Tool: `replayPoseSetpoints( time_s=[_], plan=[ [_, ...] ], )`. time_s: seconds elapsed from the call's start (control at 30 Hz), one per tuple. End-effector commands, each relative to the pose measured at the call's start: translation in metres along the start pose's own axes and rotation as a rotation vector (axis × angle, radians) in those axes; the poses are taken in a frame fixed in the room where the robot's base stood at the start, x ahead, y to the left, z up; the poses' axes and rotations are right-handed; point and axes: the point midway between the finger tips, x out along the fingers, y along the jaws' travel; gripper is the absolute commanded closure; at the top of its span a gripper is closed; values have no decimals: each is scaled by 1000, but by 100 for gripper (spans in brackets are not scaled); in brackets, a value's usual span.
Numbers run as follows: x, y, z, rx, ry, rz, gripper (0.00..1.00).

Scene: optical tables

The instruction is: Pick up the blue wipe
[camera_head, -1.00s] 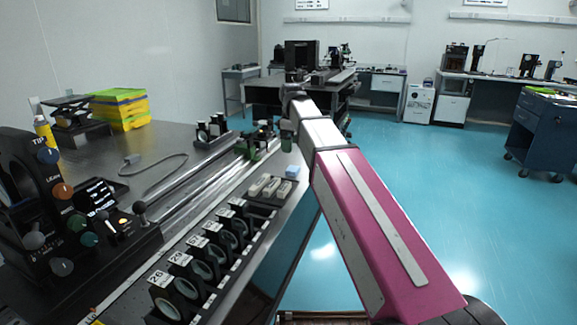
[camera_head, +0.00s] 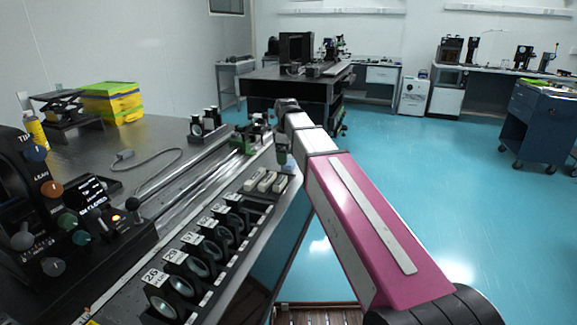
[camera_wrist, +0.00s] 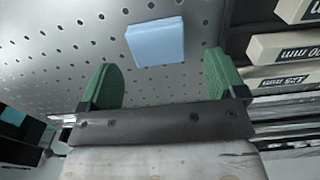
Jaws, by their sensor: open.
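The blue wipe (camera_wrist: 155,43) is a small light-blue folded square lying flat on the perforated metal tabletop in the wrist view. In the head view only a small patch of the wipe (camera_head: 290,164) shows beside my gripper (camera_head: 282,155), near the table's right edge. In the wrist view my gripper (camera_wrist: 159,78) is open, its two green finger pads standing apart with nothing between them. The wipe lies ahead of the fingertips, roughly in line with the gap between them, and the pads do not appear to touch it.
Pale labelled blocks (camera_wrist: 285,46) sit in a dark holder right of the wipe. In the head view a row of numbered lens mounts (camera_head: 205,247) lines the table's front edge. Rails, a cable (camera_head: 150,170) and yellow boxes (camera_head: 112,102) lie further left. Bare tabletop surrounds the wipe's left side.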

Motion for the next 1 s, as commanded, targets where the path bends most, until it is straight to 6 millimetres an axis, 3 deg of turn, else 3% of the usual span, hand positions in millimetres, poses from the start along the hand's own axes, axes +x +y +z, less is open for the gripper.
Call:
replayPoseSetpoints(
  time_s=[0.2, 0.43, 0.47, 0.6, 0.63, 1.0],
  plan=[
    [25, 1, 0, 0, -1, -1, 11],
    [27, 1, 0, 0, 0, 0, 11],
    [27, 1, 0, 0, 0, 0, 14],
    [27, 1, 0, 0, 0, 0, 59],
    [27, 1, 0, 0, 0, 0, 63],
    [26, 1, 0, 0, 0, 0, 67]
  ],
)
